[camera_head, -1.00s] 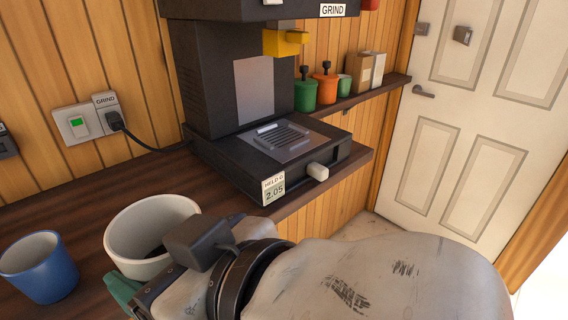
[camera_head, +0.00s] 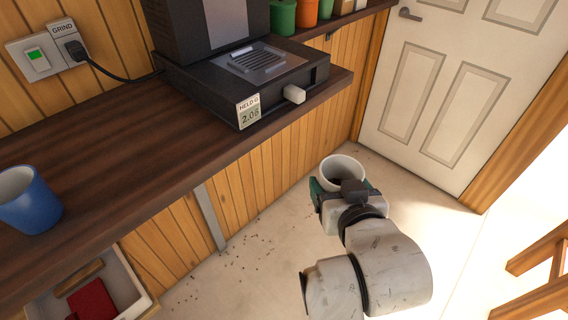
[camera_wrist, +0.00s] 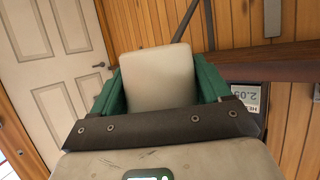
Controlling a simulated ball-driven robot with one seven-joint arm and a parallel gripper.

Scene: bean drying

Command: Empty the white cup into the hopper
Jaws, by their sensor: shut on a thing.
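The white cup (camera_head: 341,168) is in my gripper (camera_head: 340,192), off the counter's front edge and over the floor in the head view. It looks about upright, with its rim facing up. Its contents cannot be made out. In the wrist view, the white cup (camera_wrist: 158,78) fills the space between the green fingers of my gripper (camera_wrist: 158,92), which are shut on it. The dark grinder (camera_head: 240,75) stands on the counter, with a display reading about 2.05. Its top is out of view, and no hopper shows.
The wooden counter (camera_head: 110,165) bears a blue cup (camera_head: 28,200) at the left. An open drawer (camera_head: 118,265) with a red thing inside juts out below. Dark specks lie on the pale floor. A white door (camera_head: 430,80) is behind, and a wooden frame (camera_head: 540,290) stands at right.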

